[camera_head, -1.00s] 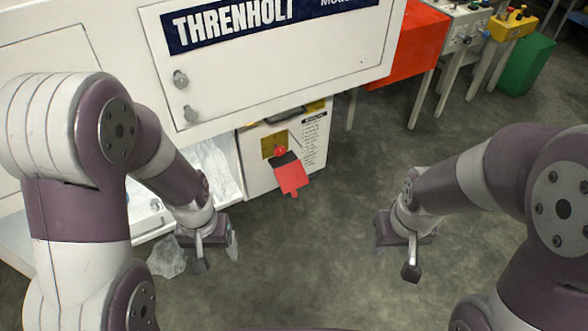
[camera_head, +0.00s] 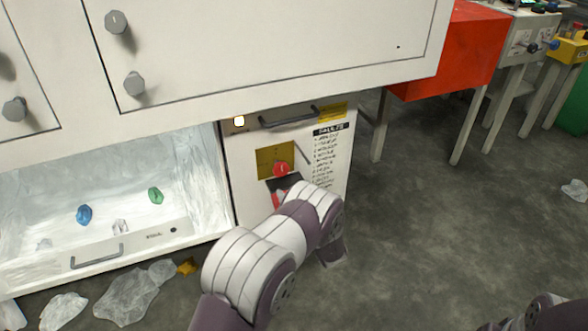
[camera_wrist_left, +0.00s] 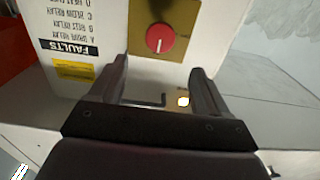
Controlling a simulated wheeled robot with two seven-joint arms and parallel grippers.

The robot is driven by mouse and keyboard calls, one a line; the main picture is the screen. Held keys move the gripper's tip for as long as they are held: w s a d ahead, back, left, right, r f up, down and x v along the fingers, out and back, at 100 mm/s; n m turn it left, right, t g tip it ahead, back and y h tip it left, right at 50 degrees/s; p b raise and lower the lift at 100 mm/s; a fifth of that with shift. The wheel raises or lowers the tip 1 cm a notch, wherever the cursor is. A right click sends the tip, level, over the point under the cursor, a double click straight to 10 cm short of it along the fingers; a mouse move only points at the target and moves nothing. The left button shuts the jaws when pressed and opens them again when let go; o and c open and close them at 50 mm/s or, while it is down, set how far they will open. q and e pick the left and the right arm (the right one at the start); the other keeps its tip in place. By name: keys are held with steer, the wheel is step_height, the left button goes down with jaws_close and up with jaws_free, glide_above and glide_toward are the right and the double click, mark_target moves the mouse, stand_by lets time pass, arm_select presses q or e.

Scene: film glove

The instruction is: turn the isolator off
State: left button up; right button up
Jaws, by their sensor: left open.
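The isolator is a red round knob (camera_head: 281,169) on a yellow plate (camera_head: 266,160) on the white cabinet front. In the left wrist view, which is upside down, the knob (camera_wrist_left: 160,38) shows a short pale mark standing about vertical. My left gripper (camera_wrist_left: 159,65) is open and empty, its two fingers spread to either side below the knob in that picture, apart from it. My right gripper is not in view; only a bit of that arm shows at the bottom right.
A lit lamp (camera_head: 239,121) and a dark bar handle (camera_head: 288,117) sit above the knob. A faults list (camera_head: 326,150) is to its right. An open bay (camera_head: 50,180) lies left, with crumpled plastic (camera_head: 130,295) on the floor. The floor to the right is mostly clear.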

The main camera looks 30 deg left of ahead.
mark_target(282, 170)
arm_select(q)
steer(key=b+x, duration=0.2)
steer(key=x, duration=0.1)
steer(key=b+x, duration=0.2)
steer(key=x, duration=0.2)
steer(key=b+x, duration=0.2)
steer(key=x, duration=0.2)
steer(key=shift+f, duration=0.35)
steer(key=shift+w+a+r, duration=0.25)
steer(key=c, duration=1)
